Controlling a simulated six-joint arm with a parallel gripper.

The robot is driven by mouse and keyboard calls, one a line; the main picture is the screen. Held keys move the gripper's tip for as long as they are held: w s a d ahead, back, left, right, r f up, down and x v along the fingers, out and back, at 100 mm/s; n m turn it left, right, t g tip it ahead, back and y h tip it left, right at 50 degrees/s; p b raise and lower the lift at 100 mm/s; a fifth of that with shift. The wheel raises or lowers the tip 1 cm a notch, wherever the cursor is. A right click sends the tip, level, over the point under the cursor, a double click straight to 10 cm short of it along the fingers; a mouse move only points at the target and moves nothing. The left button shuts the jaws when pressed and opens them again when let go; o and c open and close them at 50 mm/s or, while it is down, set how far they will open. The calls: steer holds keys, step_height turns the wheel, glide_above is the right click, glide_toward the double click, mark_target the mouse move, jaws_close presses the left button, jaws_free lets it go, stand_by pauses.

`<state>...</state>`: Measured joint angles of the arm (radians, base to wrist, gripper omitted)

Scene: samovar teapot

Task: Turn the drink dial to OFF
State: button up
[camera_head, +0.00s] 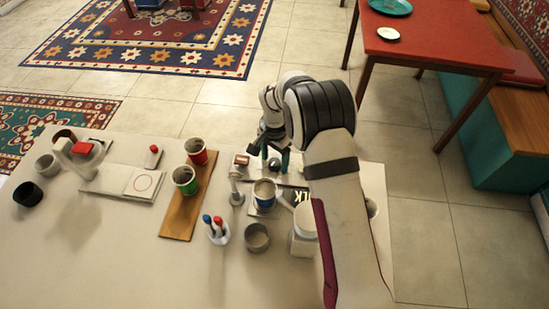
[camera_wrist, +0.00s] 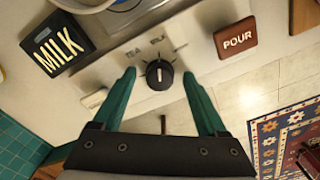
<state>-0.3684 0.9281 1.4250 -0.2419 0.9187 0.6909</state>
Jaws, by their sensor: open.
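The drink dial (camera_wrist: 159,74) is a round black knob on a pale panel in the wrist view. Its white mark runs up and down in the picture, toward the MILK label (camera_wrist: 157,38). A TEA label (camera_wrist: 133,51) is to the left, and a third mark at the right is too faint to read. My gripper (camera_wrist: 159,76) is open, with one teal finger on each side of the dial and visible gaps between. In the head view my gripper (camera_head: 275,156) is over the machine, and the arm partly hides the dial area.
A brown POUR button (camera_wrist: 236,39) is right of the dial, and a black MILK block (camera_wrist: 57,45) is at upper left. A wooden board (camera_head: 186,215) lies further left.

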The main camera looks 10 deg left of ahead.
jaws_close()
stand_by(0.4)
steer(key=n, duration=0.9)
steer(key=shift+n, duration=0.3)
steer(key=n, duration=0.5)
steer(key=shift+n, duration=2.8)
